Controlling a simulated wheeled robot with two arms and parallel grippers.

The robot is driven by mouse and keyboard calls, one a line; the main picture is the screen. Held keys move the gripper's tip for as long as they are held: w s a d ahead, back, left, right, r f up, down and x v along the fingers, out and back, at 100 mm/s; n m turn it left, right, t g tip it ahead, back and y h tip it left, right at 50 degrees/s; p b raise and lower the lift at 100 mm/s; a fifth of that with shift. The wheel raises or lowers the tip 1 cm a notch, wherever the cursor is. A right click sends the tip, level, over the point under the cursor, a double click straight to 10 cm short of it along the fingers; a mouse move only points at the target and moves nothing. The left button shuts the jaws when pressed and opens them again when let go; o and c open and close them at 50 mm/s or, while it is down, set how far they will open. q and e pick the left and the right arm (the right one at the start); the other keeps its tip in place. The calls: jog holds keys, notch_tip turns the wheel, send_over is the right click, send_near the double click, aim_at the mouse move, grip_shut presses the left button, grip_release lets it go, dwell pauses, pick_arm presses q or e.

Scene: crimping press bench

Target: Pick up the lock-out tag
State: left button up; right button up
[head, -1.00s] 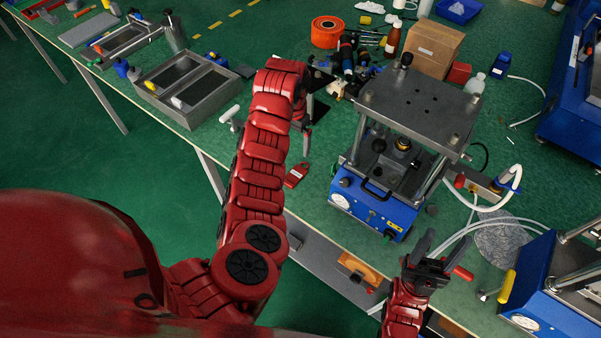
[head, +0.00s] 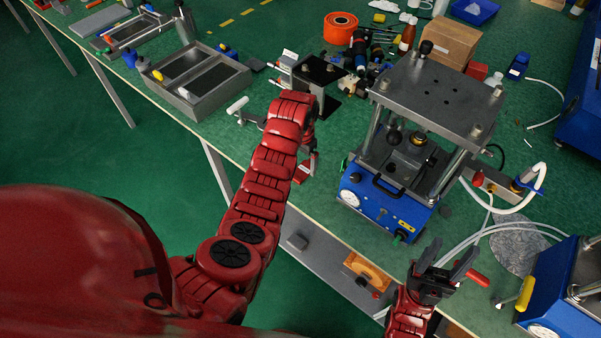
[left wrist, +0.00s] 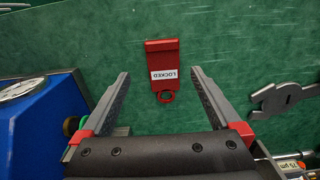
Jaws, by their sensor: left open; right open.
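The red lock-out tag (left wrist: 163,70) lies flat on the green bench, its white LOCKED label upside down in the left wrist view. Its ring end points toward my left gripper (left wrist: 161,76). That gripper is open and empty, with its fingertips on either side of the tag in the picture; the remaining height above the bench is hard to judge. In the head view the tag (head: 307,168) shows only partly beside my left arm, which hides most of that gripper. My right gripper (head: 448,268) is open and empty, near the bench's front edge.
The blue press (head: 385,212) stands right of the tag; its blue side (left wrist: 35,115) is close to one finger in the left wrist view. A grey wrench-like tool (left wrist: 280,97) lies on the other side. A black-topped stand (head: 318,70) is behind my left arm.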

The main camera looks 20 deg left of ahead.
aim_at(301, 173)
pick_arm(q)
jog(key=shift+w+a+f+p, duration=0.15)
jog(key=shift+f+p, duration=0.35)
jog(key=shift+f, duration=1.7)
jog(key=c, duration=1.4)
jog(key=shift+r, duration=0.15)
